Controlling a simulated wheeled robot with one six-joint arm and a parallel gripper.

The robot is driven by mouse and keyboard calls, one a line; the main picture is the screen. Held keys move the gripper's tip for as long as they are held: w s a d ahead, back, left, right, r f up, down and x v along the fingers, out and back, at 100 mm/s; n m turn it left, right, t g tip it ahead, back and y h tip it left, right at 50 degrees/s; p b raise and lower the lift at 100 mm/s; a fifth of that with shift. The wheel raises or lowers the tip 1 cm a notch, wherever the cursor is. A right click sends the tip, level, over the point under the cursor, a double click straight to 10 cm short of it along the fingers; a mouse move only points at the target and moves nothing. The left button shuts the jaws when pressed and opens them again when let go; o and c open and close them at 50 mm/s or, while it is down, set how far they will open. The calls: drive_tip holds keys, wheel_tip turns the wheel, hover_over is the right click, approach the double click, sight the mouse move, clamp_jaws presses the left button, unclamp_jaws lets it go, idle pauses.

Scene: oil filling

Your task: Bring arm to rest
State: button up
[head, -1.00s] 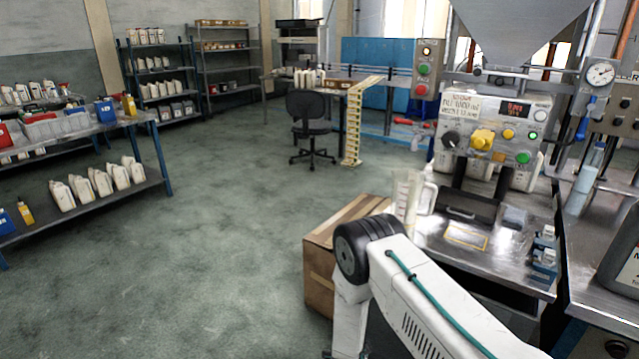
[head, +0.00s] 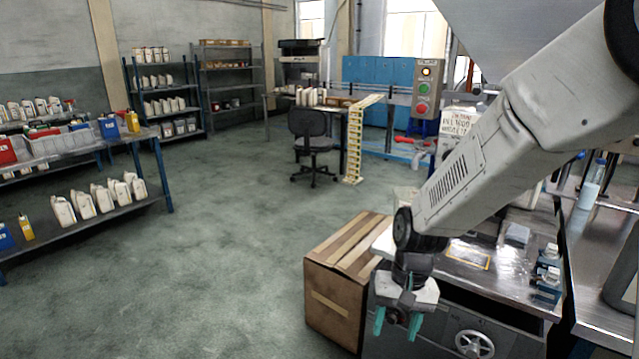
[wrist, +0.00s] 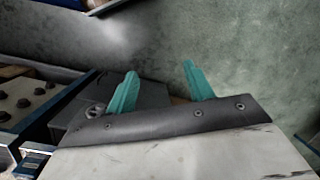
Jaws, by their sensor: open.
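My gripper (head: 397,322) hangs at the end of my white arm in the head view. It is in front of the metal filling bench and just right of the cardboard box. Its two teal fingers point down and stand apart, with nothing between them. In the wrist view the teal fingers (wrist: 158,88) are also spread and empty, with the grey-green floor beyond them.
A cardboard box (head: 335,305) stands on the floor left of the filling bench (head: 500,285). An office chair (head: 313,140) and a left shelf with white jugs (head: 85,205) are farther off. The floor (head: 220,270) between is clear.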

drive_tip(key=s+d+r+t, duration=0.1)
drive_tip(key=s+d+r, duration=0.3)
drive_tip(key=s+r, duration=0.2)
drive_tip(key=s+d+r+n+t+h, duration=0.1)
drive_tip(key=s+d+r, duration=0.2)
drive_tip(key=s+r, duration=0.3)
drive_tip(key=s+d+r+t, duration=0.1)
drive_tip(key=s+d+r, duration=0.3)
drive_tip(key=s+r, duration=0.3)
drive_tip(key=shift+s+d+h, duration=0.3)
drive_tip(key=shift+s, duration=0.2)
drive_tip(key=shift+r, duration=0.1)
